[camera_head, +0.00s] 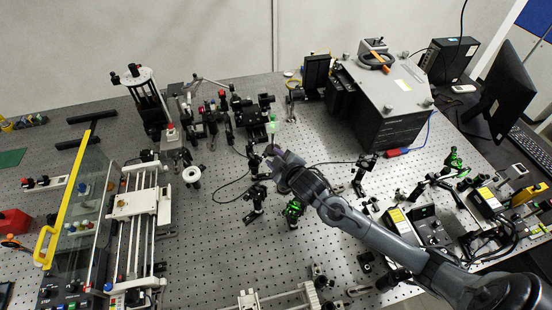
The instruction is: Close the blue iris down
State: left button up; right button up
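My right arm reaches in from the lower right. My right gripper (271,153) is low over the middle of the perforated bench (330,240), close beside a small black post-mounted optic (254,160). Its fingers are too small and overlapped to tell whether they are open or shut, or touching anything. I cannot make out a blue iris; it may be hidden by the gripper or too small to tell. My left gripper is not in view.
Dark mounts with green parts (293,209) stand just below my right wrist. Another black mount (365,170) stands to the right. A large grey instrument (390,85) stands at the back right. A white railed stage (138,203) and a yellow-handled clear panel (65,195) are at left.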

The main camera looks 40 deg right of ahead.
jog(key=v, duration=1)
jog(key=shift+s+r+b, duration=0.25)
jog(key=shift+s+b, duration=0.1)
jog(key=shift+b, duration=0.05)
